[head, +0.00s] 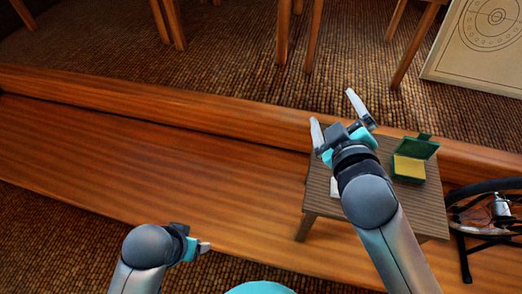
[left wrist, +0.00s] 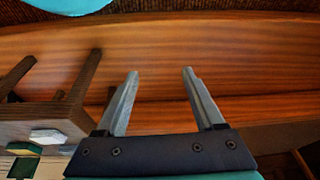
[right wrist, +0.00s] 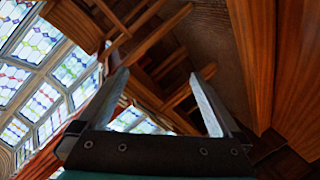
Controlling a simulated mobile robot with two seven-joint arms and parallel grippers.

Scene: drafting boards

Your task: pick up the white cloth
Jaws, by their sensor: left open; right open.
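A small white patch, likely the white cloth (head: 334,187), shows on the small wooden table (head: 430,208), mostly hidden behind my right gripper and arm. In the left wrist view a flat, pale many-sided piece, likely the same cloth (left wrist: 47,136), lies near the table's edge, left of the fingers. My right gripper (head: 334,112) is open, raised above the far left part of the table, with nothing between its fingers. In the right wrist view it points toward chair legs and windows. My left gripper (head: 204,247) is low, left of the table; the left wrist view shows its fingers apart and empty.
An open green box with a yellow inside (head: 408,168) sits on the table, right of my right arm. A black round frame with a metal canister (head: 500,207) stands to the right. A wooden step (head: 150,160) runs behind. A drafting board (head: 480,45) is at far right.

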